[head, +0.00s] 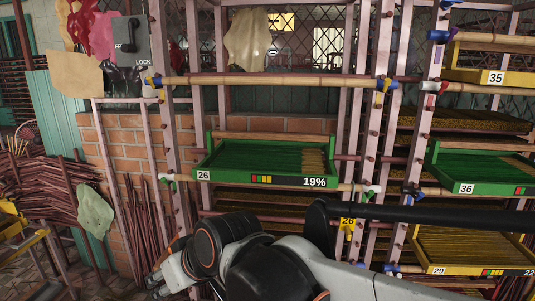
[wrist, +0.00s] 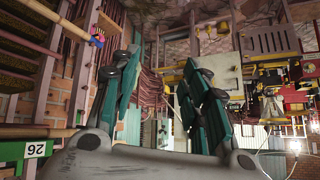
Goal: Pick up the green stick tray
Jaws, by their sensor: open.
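A green stick tray (head: 265,165) marked 26, with a 19% label, rests on the rack in the middle of the head view. It holds dark green sticks and a tan bundle at its right end. A second green tray (head: 483,168), marked 36, sits on the right rack. The corner of tray 26 shows at the lower left of the wrist view (wrist: 36,150). My gripper (wrist: 158,75) is open and empty, its fingers spread, pointing away from the tray. In the head view my arm's end is below and left of tray 26, apart from it.
Pink rack posts (head: 170,100) stand on both sides of tray 26. A bamboo rail (head: 275,82) crosses above it. Yellow trays (head: 470,248) sit on the right rack, and loose sticks (head: 55,190) are piled at the left. A brick wall (head: 130,140) stands behind.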

